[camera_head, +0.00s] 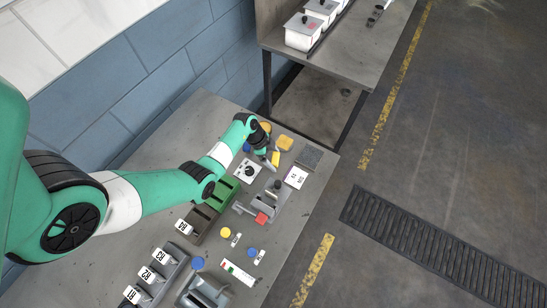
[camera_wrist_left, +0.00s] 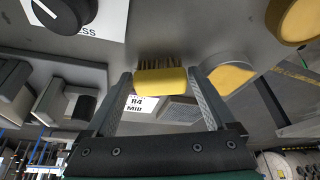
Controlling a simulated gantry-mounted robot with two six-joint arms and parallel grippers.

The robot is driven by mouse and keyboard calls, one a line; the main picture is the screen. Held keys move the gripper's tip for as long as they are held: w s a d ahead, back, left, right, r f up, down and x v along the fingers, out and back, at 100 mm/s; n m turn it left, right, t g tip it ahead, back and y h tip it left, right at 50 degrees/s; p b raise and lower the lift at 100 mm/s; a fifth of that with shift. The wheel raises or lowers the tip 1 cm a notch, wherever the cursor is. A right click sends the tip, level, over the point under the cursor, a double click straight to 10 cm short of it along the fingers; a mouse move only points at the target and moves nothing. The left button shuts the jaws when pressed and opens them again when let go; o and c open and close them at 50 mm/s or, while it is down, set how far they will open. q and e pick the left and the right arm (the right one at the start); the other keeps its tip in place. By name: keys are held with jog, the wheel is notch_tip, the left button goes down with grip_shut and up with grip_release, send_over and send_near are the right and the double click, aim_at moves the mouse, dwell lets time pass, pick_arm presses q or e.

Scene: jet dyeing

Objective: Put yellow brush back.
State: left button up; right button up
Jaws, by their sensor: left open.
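The yellow brush (camera_wrist_left: 160,82), a small yellow block with dark brown bristles, shows between my left gripper's two fingers in the left wrist view. Its bristles point to the top of that picture. My left gripper (camera_wrist_left: 158,74) is open, with a gap visible between each finger and the brush. In the head view the brush (camera_head: 276,159) is a small yellow patch beside my left gripper (camera_head: 269,160), over the far part of the grey table. Whether the brush touches the surface cannot be told. My right gripper is not in view.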

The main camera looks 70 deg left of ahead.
pick_arm(q)
jog(key=p+v, duration=0.5)
jog(key=v, duration=0.7)
